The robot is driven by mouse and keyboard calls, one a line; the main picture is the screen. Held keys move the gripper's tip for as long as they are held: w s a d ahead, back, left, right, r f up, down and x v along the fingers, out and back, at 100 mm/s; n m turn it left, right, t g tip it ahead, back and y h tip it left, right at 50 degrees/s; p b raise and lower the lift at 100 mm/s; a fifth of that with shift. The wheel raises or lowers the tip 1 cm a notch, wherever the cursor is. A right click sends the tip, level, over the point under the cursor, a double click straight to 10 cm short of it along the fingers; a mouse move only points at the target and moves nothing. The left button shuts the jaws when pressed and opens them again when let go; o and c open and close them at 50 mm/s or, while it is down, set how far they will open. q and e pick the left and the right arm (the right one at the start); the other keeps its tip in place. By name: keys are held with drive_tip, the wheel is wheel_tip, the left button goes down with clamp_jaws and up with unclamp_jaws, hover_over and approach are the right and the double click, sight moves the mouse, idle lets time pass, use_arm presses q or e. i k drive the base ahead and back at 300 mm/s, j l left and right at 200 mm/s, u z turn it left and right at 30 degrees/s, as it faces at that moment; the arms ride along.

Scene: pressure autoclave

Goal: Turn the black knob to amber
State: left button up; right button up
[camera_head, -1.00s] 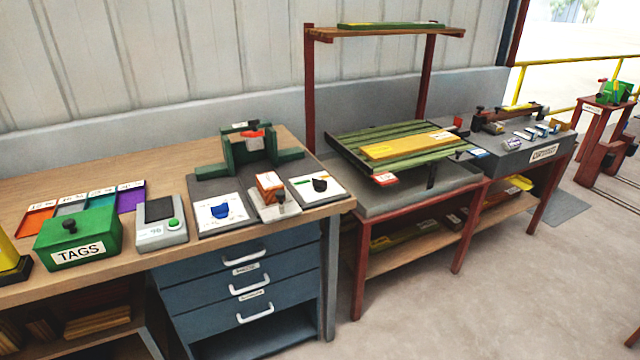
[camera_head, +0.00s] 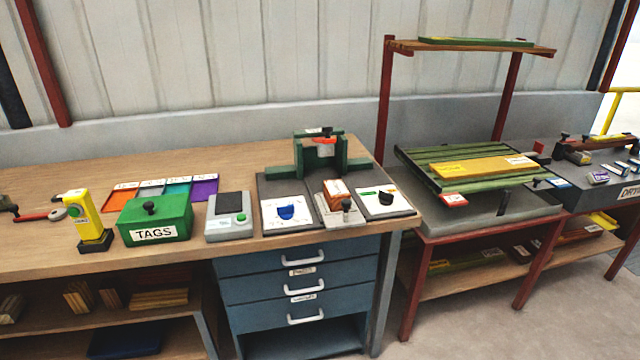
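A small black knob (camera_head: 387,198) sits on a white plate (camera_head: 372,206) at the right end of the wooden bench. The plate carries a green mark and other small marks; I cannot make out an amber one or tell where the knob points. A blue knob or dial (camera_head: 287,212) sits on another white plate (camera_head: 271,217) further left. A black round knob (camera_head: 150,207) also tops the green TAGS box (camera_head: 172,227). Neither of my grippers shows in the view.
The wooden bench (camera_head: 240,165) also holds a grey device with a green button (camera_head: 230,226), a green press (camera_head: 318,150), a wooden block (camera_head: 336,190) in a holder and a yellow tool (camera_head: 83,218). Drawers (camera_head: 300,262) lie below. A red-legged table (camera_head: 428,225) stands right.

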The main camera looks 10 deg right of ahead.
sight(386, 199)
drive_tip(key=z, duration=0.85)
